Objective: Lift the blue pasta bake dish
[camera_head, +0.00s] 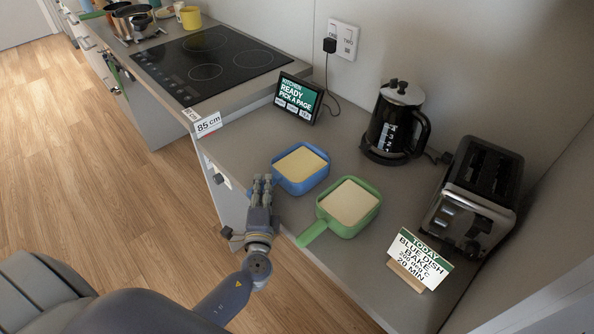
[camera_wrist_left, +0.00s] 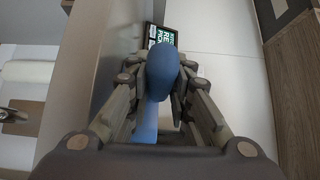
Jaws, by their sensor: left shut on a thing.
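The blue dish (camera_head: 301,183) with a pale yellow filling sits on the counter, left of the green dish, in the head view. My left gripper (camera_head: 262,186) is at the blue dish's near left side, over the counter's front edge. In the left wrist view, my left gripper (camera_wrist_left: 163,88) is shut on the blue handle (camera_wrist_left: 160,70), which lies between its two fingers. In the head view the handle is mostly hidden by the gripper. I cannot tell any gap under the dish. My right gripper is in neither view.
A green dish (camera_head: 350,205) stands close right of the blue one, its handle toward the front edge. A tablet (camera_head: 299,97), black kettle (camera_head: 396,122), toaster (camera_head: 474,193) and "BLUE DISH BAKE" sign (camera_head: 420,259) stand around. The cooktop (camera_head: 212,60) lies at the back left.

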